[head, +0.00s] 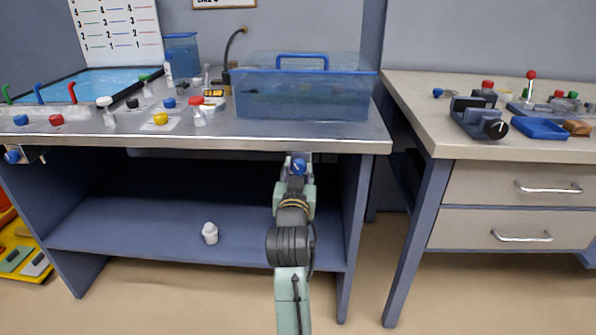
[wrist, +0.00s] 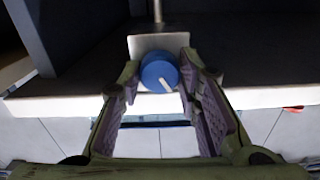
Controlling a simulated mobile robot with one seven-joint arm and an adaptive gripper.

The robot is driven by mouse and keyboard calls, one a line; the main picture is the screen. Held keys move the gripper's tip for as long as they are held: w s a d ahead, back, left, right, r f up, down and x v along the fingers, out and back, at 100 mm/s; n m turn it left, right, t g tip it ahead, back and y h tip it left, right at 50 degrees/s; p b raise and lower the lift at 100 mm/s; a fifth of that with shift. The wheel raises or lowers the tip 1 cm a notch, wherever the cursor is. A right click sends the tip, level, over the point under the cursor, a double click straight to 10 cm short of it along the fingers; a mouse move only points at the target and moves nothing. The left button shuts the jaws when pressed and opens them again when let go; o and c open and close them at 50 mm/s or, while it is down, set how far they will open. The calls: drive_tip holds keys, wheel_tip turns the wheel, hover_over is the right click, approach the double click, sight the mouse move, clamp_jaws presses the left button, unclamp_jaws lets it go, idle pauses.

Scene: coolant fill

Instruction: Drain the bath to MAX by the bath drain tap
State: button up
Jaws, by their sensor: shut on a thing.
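My gripper (head: 298,172) is at the front edge of the bench, below the clear blue bath (head: 345,105). It is shut on a blue round tap knob, which also shows between the fingertips (wrist: 158,80) in the wrist view. The blue tap knob (wrist: 156,70) has a white pointer line, tilted slightly, and sits in front of a pale plate. The bath stands on the bench top and has a blue handle on top. Its liquid level and any MAX mark are too small to read in the head view.
A second blue knob (head: 12,157) is under the bench's left end. Several coloured knobs, a blue tray (head: 110,85) and a blue container (head: 181,55) stand on the bench. A white object (head: 210,233) lies on the lower shelf. A drawer bench (head: 520,190) stands to the right.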

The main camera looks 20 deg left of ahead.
drive_tip(key=o, duration=1.1)
drive_tip(key=shift+o, duration=0.2)
drive_tip(key=v, duration=0.7)
drive_tip(key=shift+s, duration=0.25)
drive_tip(key=shift+d, duration=0.1)
